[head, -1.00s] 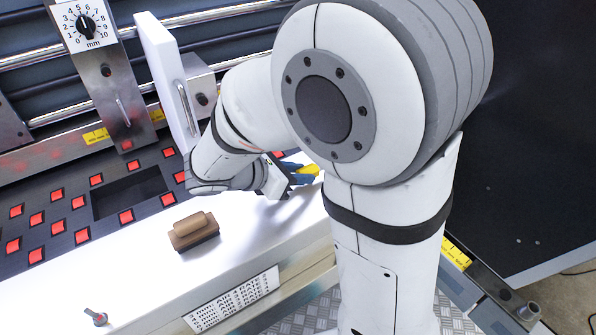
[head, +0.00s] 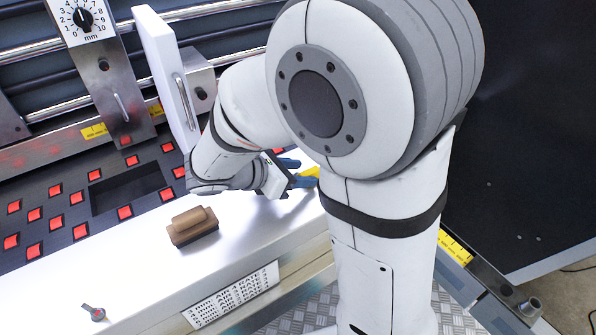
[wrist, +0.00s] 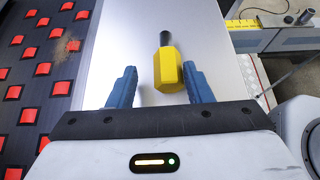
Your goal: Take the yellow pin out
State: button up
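The yellow pin (wrist: 168,70) has a faceted yellow body and a black end. In the wrist view it lies between the two blue fingers of my gripper (wrist: 160,86), closer to the right finger. The left finger is clearly apart from it; I cannot tell whether the right one touches. My gripper is open. How the pin is seated is not visible.
A white ledge (head: 130,270) runs under my gripper, with a brown block (head: 193,227) and a small red-tipped knob (head: 94,313) on it. A white upright plate with a handle (head: 165,75) stands close behind my wrist. A panel of red buttons (head: 85,215) lies left.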

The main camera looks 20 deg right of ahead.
jog(key=shift+o, duration=0.2)
jog(key=shift+v, duration=3.9)
